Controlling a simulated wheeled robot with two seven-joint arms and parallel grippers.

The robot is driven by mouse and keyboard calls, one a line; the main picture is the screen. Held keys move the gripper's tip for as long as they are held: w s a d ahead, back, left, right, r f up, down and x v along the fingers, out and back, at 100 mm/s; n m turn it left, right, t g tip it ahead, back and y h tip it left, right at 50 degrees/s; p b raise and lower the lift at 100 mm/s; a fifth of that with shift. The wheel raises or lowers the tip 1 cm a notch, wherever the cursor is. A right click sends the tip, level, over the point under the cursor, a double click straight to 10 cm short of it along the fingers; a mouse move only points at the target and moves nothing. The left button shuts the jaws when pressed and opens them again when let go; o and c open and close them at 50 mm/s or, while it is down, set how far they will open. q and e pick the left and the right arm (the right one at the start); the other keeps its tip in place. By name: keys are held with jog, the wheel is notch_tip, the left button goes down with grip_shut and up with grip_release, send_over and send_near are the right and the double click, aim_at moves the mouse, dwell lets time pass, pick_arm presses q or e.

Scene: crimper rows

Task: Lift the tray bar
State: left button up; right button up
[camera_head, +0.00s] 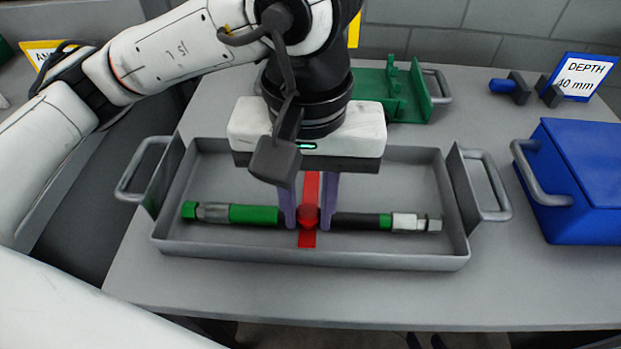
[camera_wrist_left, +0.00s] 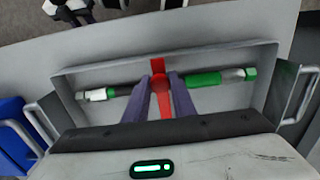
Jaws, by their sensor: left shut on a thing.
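The tray bar (camera_head: 253,214) is a long rod with green, grey, black and white sections and a red knob at its middle. It lies lengthwise within the grey tray (camera_head: 215,250), low inside its walls; I cannot tell whether it touches the floor. My left gripper (camera_head: 306,219) reaches down from above, its purple fingers shut on the bar's middle, either side of the red knob. The left wrist view also shows the bar (camera_wrist_left: 204,80) between the fingers (camera_wrist_left: 161,85). A red strip (camera_head: 307,240) crosses the tray floor beneath the bar. My right gripper is not in view.
The tray has a looped handle at each end. A blue lidded box (camera_head: 575,185) with a handle stands right of the tray. A green fixture (camera_head: 395,95) stands behind it. A sign reading "DEPTH 40 mm" (camera_head: 578,78) and a small blue-ended part (camera_head: 508,86) are at back right.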

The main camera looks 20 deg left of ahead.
aim_at(310, 198)
pick_arm(q)
jog(key=shift+w+a+r+p, duration=0.1)
jog(key=shift+w+r+p, duration=0.2)
jog(key=shift+r, duration=0.3)
jog(key=shift+w+a+r+p, duration=0.1)
jog(key=shift+w+r+p, duration=0.15)
jog(key=shift+r, duration=0.4)
jog(key=shift+w+a+r+p, duration=0.1)
jog(key=shift+w+r+p, duration=0.1)
jog(key=shift+w+r, duration=0.3)
jog(key=shift+w+a+r+p, duration=0.1)
jog(key=shift+w+r+p, duration=0.25)
jog(key=shift+r, duration=0.4)
jog(key=shift+w+a+r+p, duration=0.1)
jog(key=shift+w+r+p, duration=0.1)
jog(key=shift+r+p, duration=0.4)
jog(key=shift+w+r+p, duration=0.25)
jog(key=shift+r, duration=0.65)
jog(key=shift+c, duration=0.2)
jog(key=shift+w+r, duration=0.1)
jog(key=shift+o, duration=0.2)
jog(key=w+a+r+p, duration=0.2)
jog(key=w+r+p, duration=0.1)
jog(key=w+r, duration=0.2)
jog(key=shift+w+p, duration=0.3)
jog(key=shift+w, duration=1)
jog(key=shift+w+a+r, duration=0.1)
jog(key=shift+w+a, duration=0.1)
jog(key=shift+c, duration=0.2)
